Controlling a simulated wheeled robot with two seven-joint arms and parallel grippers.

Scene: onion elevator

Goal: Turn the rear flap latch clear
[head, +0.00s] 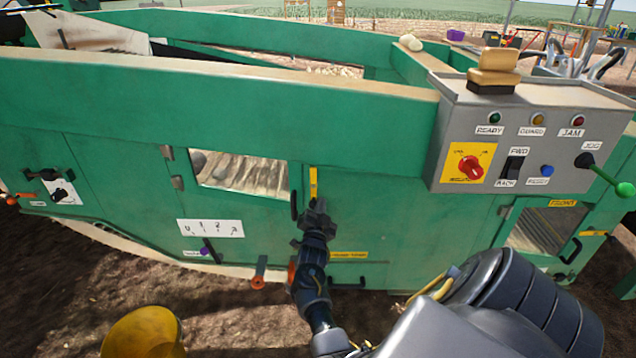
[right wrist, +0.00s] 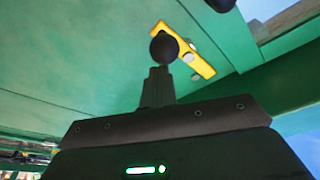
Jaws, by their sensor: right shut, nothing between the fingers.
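A yellow bar-shaped latch (head: 313,182) stands nearly upright on the green machine side, just right of the windowed flap (head: 240,176). It also shows in the right wrist view as a slanted yellow bar (right wrist: 200,62) with pale round spots. My right gripper (head: 317,207) is shut and empty, just below the latch in the head view. In the right wrist view a dark round ball (right wrist: 163,46) lies at the fingertips and overlaps the bar's edge. I cannot tell whether the gripper touches the latch. My left gripper is not in view.
A black handle (head: 294,205) is close left of the latch. Orange-ended knobs (head: 258,278) stick out below. A grey control box (head: 530,135) with buttons and a green-tipped lever (head: 624,189) juts out at right. A yellow dome (head: 143,335) is at the bottom left.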

